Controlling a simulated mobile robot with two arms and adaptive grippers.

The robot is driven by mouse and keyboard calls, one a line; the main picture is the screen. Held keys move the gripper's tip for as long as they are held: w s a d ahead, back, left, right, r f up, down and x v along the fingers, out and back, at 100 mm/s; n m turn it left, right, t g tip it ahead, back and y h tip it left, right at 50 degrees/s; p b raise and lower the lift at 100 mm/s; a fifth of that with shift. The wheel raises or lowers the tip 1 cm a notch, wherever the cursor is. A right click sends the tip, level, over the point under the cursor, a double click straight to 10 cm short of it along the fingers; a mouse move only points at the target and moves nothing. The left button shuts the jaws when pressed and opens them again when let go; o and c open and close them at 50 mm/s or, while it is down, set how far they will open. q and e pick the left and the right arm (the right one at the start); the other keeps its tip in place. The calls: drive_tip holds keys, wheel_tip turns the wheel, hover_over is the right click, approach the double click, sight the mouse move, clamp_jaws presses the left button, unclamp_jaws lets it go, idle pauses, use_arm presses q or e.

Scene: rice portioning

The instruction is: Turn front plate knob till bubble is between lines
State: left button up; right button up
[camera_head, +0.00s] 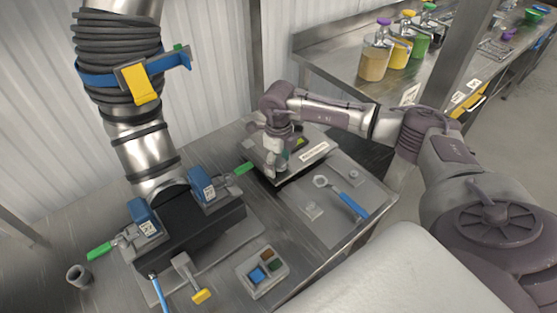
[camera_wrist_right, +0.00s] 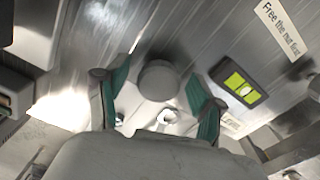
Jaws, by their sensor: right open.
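A round grey knob (camera_wrist_right: 158,78) stands between the two teal fingers of my right gripper (camera_wrist_right: 160,84) in the right wrist view. The fingers are apart, one on each side of the knob, with gaps visible. In the head view my right gripper (camera_head: 283,160) points down at the near left part of the front plate (camera_head: 316,156) and hides the knob. A yellow-green level vial (camera_wrist_right: 240,88) lies right of the knob; its pale bubble (camera_wrist_right: 247,91) is right of the middle. The lines are too small to judge. My left gripper is not in view.
A wrench with a blue handle (camera_head: 353,205) lies on a grey mat (camera_head: 328,226) in front of the plate. A dark machine block (camera_head: 200,232) with green-handled clamps stands to the left. A small tray (camera_head: 283,277) of coloured pieces lies near the front.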

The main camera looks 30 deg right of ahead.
drive_tip(key=c, duration=1.1)
drive_tip(key=shift+c, duration=0.2)
drive_tip(key=shift+m, duration=0.4)
drive_tip(key=shift+m+b, duration=0.5)
drive_tip(key=shift+m, duration=0.4)
drive_tip(key=shift+d+m+b, duration=0.1)
drive_tip(key=shift+m+b, duration=0.25)
drive_tip(key=shift+m, duration=1.25)
drive_tip(key=o, duration=1.1)
